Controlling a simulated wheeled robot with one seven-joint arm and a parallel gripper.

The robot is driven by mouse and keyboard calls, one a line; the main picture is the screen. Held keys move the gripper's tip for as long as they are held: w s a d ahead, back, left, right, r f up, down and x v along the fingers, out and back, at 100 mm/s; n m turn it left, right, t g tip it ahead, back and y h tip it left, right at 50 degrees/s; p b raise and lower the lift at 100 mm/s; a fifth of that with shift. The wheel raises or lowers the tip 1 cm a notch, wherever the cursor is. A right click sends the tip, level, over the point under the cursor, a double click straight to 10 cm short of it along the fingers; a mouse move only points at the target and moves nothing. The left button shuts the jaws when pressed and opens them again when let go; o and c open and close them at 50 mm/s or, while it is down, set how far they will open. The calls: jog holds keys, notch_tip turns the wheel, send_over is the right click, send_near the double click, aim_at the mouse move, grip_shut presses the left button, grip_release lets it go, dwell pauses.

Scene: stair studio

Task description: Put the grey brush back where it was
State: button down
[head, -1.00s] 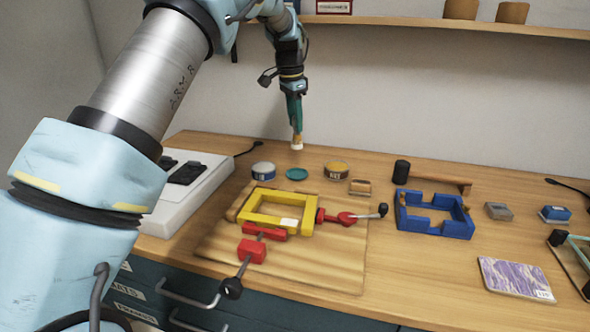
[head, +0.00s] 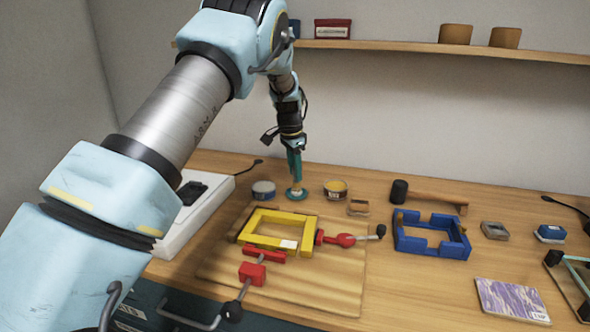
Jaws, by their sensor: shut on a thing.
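My gripper (head: 295,168) points straight down near the back of the bench and is shut on a small upright brush (head: 296,186). Only the brush's pale lower end shows below the teal fingers. The rest of it is hidden in the grip, and its grey colour is hard to make out. The brush end is over a round teal dish (head: 297,195) between two tins. It looks to be at or just above the dish; whether they touch I cannot tell.
A blue-labelled tin (head: 263,190) is close left of the dish, a yellow-topped tin (head: 335,189) close right. In front lie a yellow frame (head: 250,233) with red clamps on a board (head: 335,285). A mallet (head: 430,194) and blue frame (head: 433,247) lie right.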

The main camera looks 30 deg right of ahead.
jog(key=c, duration=0.5)
grip_release()
jog(key=shift+f, duration=0.1)
jog(key=r+b, duration=0.1)
jog(key=r, duration=0.3)
jog(key=a+r+b, duration=0.1)
jog(key=r, duration=0.3)
jog(key=r+b, duration=0.1)
jog(key=r, duration=0.3)
jog(key=shift+s+a+r, duration=0.1)
jog(key=shift+s+a, duration=0.2)
jog(key=shift+s, duration=0.1)
jog(key=s+a+f+n, duration=0.15)
jog(key=a+n, duration=0.25)
jog(key=a, duration=0.9)
jog(key=a+f+n, duration=0.2)
jog(key=a+n, duration=0.3)
jog(key=a, duration=0.8)
jog(key=s+a+f+n, duration=0.1)
jog(key=s+a+n, duration=0.1)
jog(key=s+a, duration=0.3)
jog(key=s+a+f+n+y, duration=0.1)
jog(key=s+a+f+n, duration=0.1)
jog(key=s+a, duration=0.4)
jog(key=s+a+f+n, duration=0.1)
jog(key=s+a+n, duration=0.2)
jog(key=s+a, duration=0.2)
jog(key=shift+s+a+f+t, duration=0.3)
jog(key=shift+s, duration=0.35)
